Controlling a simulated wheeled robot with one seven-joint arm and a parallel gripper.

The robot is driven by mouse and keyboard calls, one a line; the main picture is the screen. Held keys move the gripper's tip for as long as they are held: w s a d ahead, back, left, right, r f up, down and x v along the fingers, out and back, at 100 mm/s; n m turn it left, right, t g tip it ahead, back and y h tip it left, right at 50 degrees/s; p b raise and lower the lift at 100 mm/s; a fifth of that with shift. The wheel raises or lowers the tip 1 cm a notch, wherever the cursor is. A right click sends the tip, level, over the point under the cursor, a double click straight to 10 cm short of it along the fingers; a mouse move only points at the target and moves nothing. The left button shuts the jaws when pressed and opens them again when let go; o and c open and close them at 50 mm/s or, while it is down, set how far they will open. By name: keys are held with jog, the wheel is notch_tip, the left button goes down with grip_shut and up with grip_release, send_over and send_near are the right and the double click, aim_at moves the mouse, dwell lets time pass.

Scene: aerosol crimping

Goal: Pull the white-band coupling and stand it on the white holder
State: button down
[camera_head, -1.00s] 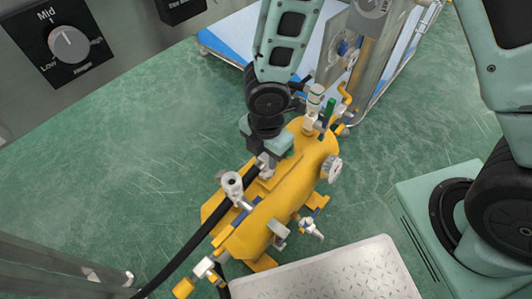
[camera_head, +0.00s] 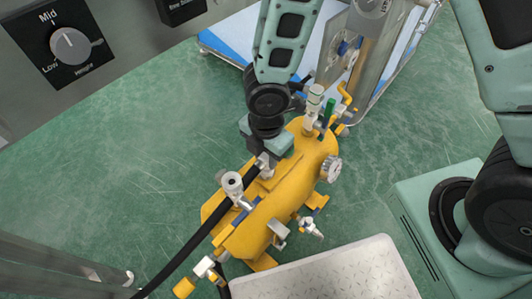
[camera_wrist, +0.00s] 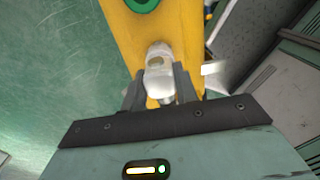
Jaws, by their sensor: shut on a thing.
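My gripper (camera_head: 263,166) points down at the top of the yellow tank (camera_head: 285,205). In the wrist view my gripper (camera_wrist: 160,90) is shut on a pale metal coupling (camera_wrist: 160,72), with a finger on each side. It stands over the yellow tank's surface (camera_wrist: 133,35). A black hose (camera_head: 185,253) runs from beside the gripper down to the lower left. The coupling's band is not clear, and I cannot tell whether the coupling is still seated. A white round fitting with a dark opening (camera_head: 232,182), possibly the white holder, stands left of the gripper.
A gauge (camera_head: 331,168) and a valve with a green handle (camera_head: 328,113) are on the tank's right end. A pale tread plate (camera_head: 335,277) lies in front. A metal frame (camera_head: 350,50) stands behind. Green floor (camera_head: 120,165) is clear on the left.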

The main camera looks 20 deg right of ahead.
jog(key=shift+f, duration=0.6)
dwell(2.1)
jog(key=c, duration=1)
grip_release()
notch_tip(320, 180, up, 18)
jog(key=p, duration=0.8)
jog(key=shift+f, duration=0.25)
jog(key=s+d+r+m, duration=0.4)
jog(key=s+r+m, duration=0.85)
jog(key=m, duration=0.45)
notch_tip(320, 180, up, 21)
jog(key=p, duration=2)
jog(key=shift+w+y+p, duration=0.25)
jog(key=shift+y+p, duration=0.05)
